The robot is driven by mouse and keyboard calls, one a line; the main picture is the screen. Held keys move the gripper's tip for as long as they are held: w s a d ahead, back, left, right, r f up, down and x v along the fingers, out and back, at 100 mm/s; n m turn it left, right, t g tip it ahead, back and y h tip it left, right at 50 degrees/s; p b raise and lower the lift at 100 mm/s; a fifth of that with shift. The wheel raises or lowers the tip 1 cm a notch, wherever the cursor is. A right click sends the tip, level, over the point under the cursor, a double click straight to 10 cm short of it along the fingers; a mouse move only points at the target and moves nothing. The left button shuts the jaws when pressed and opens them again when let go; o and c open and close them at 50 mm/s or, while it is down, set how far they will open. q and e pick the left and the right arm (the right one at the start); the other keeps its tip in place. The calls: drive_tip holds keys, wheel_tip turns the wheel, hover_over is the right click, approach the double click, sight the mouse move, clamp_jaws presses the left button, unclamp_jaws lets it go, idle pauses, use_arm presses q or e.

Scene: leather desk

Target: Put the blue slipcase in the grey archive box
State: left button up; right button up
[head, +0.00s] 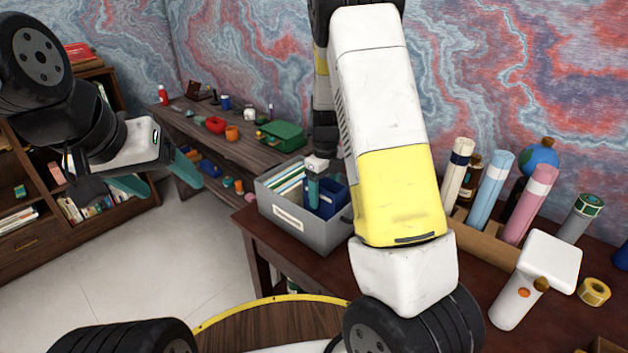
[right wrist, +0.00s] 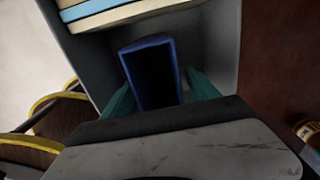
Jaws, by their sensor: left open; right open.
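The grey archive box (head: 302,231) stands on the dark red desk with a label on its front. The blue slipcase (head: 327,204) is inside it, at the right part of the box. In the right wrist view the slipcase (right wrist: 150,75) stands with its dark open side facing the camera. My right gripper (head: 314,192) reaches down into the box. In the right wrist view its teal fingers (right wrist: 160,92) are apart, one on each side of the slipcase. I cannot tell whether they touch it. My left gripper (head: 165,178) is open and empty, away to the left above the floor.
Pale files (right wrist: 120,12) fill the left part of the box. A holder with rolled tubes (head: 490,192), a white device (head: 535,280) and a yellow tape roll (head: 594,291) stand on the desk's right. A side table (head: 240,150) with small items and a bookcase stand behind.

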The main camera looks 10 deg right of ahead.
drive_tip(key=s+r+n+t+y, duration=0.1)
drive_tip(key=s+r+n, duration=0.25)
drive_tip(key=r, duration=0.55)
drive_tip(key=s+r+n+t+y, duration=0.1)
drive_tip(key=s+r+n, duration=0.25)
drive_tip(key=r, duration=0.55)
drive_tip(key=s+a+r+n+t, duration=0.1)
drive_tip(key=s+r+n+t, duration=0.1)
drive_tip(key=s+n, duration=0.6)
drive_tip(key=s+a+r+n+t, duration=0.1)
drive_tip(key=s+r+n+t, duration=0.1)
drive_tip(key=s+r+n, duration=0.3)
drive_tip(key=s+n, duration=0.4)
drive_tip(key=n, duration=0.5)
drive_tip(key=shift+s+a, duration=0.25)
